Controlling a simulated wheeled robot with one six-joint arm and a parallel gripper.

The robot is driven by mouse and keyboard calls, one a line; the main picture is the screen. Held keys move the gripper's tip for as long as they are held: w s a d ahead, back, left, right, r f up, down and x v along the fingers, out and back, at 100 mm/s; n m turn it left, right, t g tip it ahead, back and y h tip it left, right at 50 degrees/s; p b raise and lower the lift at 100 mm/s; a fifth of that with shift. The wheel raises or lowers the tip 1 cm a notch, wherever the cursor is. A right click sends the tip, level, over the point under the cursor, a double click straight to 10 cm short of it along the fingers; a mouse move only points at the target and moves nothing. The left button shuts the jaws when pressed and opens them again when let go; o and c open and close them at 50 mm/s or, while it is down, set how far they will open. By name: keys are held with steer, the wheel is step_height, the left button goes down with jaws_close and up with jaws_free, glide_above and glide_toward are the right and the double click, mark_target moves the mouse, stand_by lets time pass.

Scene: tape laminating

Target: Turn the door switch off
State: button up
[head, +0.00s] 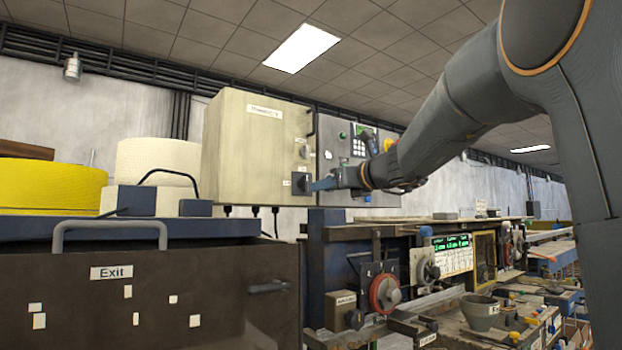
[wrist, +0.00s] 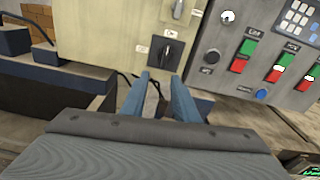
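A black rotary switch (head: 301,183) sits on the lower right of a beige cabinet's front (head: 245,150). I take it for the door switch, but its label is too small to read. In the wrist view the switch (wrist: 166,52) shows a knob with small white labels around it. My gripper (head: 318,185) is close to the switch, on its right in the head view. In the wrist view its two blue fingers (wrist: 158,77) are apart with nothing between them, and their tips lie just below the switch. I cannot tell whether they touch it.
Another small switch (wrist: 178,10) is above the black one. A brown box marked Exit (head: 150,285) and a cluttered workbench (head: 470,305) stand below.

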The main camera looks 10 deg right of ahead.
mark_target(307, 177)
steer(key=shift+m+t, duration=0.4)
steer(key=shift+m, duration=0.2)
steer(key=w+r, duration=0.1)
steer(key=w, duration=0.1)
steer(key=w+a+r+p, duration=0.1)
steer(key=w+r+p, duration=0.1)
steer(key=w, duration=0.1)
steer(key=shift+w+a+r, duration=0.3)
steer(key=shift+w+a, duration=0.05)
steer(key=shift+a, duration=0.05)
steer(key=shift+p+x, duration=0.5)
steer(key=shift+x, duration=0.35)
steer(key=shift+f, duration=0.1)
jaws_close()
